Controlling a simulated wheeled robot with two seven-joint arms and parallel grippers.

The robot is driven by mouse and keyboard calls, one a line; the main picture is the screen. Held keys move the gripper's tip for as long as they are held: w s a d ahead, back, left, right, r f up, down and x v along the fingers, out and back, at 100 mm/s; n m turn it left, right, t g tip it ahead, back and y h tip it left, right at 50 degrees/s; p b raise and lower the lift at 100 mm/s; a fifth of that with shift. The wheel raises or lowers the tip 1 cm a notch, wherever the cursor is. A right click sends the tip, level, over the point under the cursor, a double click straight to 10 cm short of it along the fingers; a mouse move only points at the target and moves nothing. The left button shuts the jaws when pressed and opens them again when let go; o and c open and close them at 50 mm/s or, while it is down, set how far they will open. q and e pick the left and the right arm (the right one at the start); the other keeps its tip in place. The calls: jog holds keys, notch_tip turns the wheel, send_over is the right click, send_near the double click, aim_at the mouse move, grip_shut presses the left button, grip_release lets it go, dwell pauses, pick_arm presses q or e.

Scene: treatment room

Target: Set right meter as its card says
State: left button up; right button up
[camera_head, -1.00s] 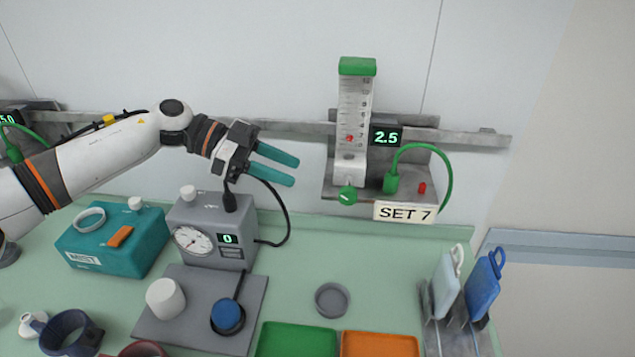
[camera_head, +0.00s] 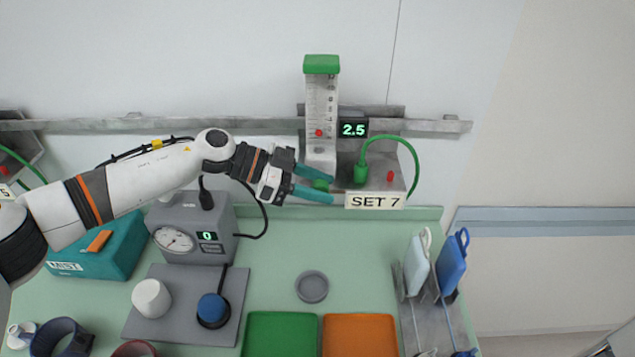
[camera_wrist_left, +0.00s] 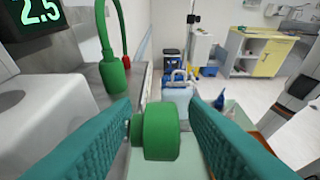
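The right meter (camera_head: 321,105) is a clear scaled tube with a green cap on the wall rail, with a red ball (camera_head: 319,133) low in the tube. Its display (camera_head: 353,129) reads 2.5, and its card (camera_head: 375,201) reads SET 7. My left gripper (camera_head: 323,185) is at the meter's base with its teal fingers open, one on each side of the green knob (camera_head: 321,184). In the left wrist view the knob (camera_wrist_left: 161,132) sits between the fingers (camera_wrist_left: 160,112); the left finger is very close to it, and contact is unclear. My right gripper is not in view.
A green hose (camera_head: 414,165) loops right of the meter, beside a red button (camera_head: 390,176). Below stand a grey gauge box (camera_head: 190,230) reading 0, a teal MIST box (camera_head: 100,255), green (camera_head: 280,335) and orange (camera_head: 360,336) trays, and a rack (camera_head: 420,310) with blue and white items.

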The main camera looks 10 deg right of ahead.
pick_arm(q)
jog(key=shift+c, duration=0.3)
jog(key=shift+w, duration=0.1)
jog(key=c, duration=0.8)
jog(key=shift+f, duration=0.1)
jog(key=h+b, duration=0.3)
jog(key=shift+f+g, duration=0.35)
jog(key=shift+g, duration=0.05)
jog(key=h+b, duration=0.3)
jog(key=b, duration=0.1)
jog(key=shift+a+g+h, duration=0.15)
jog(key=shift+g+h, duration=0.15)
jog(key=shift+g, duration=0.1)
